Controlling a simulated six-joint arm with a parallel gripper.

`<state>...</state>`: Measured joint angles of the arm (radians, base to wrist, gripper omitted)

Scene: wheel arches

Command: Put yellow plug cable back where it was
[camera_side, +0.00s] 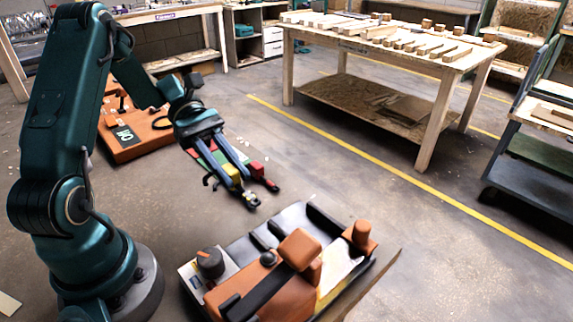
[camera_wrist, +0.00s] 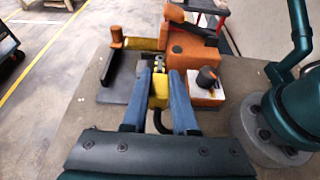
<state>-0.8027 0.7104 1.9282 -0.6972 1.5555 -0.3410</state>
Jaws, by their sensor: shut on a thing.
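My gripper (camera_side: 240,190) has blue fingers and is shut on the yellow plug (camera_side: 232,173), above the floor and behind the orange and black fixture. In the wrist view the yellow plug (camera_wrist: 159,88) sits between the two fingers of my gripper (camera_wrist: 161,76). A dark cable (camera_wrist: 160,122) curves back from the plug between the fingers. Its far end is hidden.
The fixture (camera_side: 262,288) has orange blocks, a black knob (camera_side: 210,262) and black trays (camera_side: 325,222). Red and green pieces (camera_side: 265,178) show behind my gripper. An orange case (camera_side: 135,140) lies at the back left. A wooden table (camera_side: 400,50) stands farther back.

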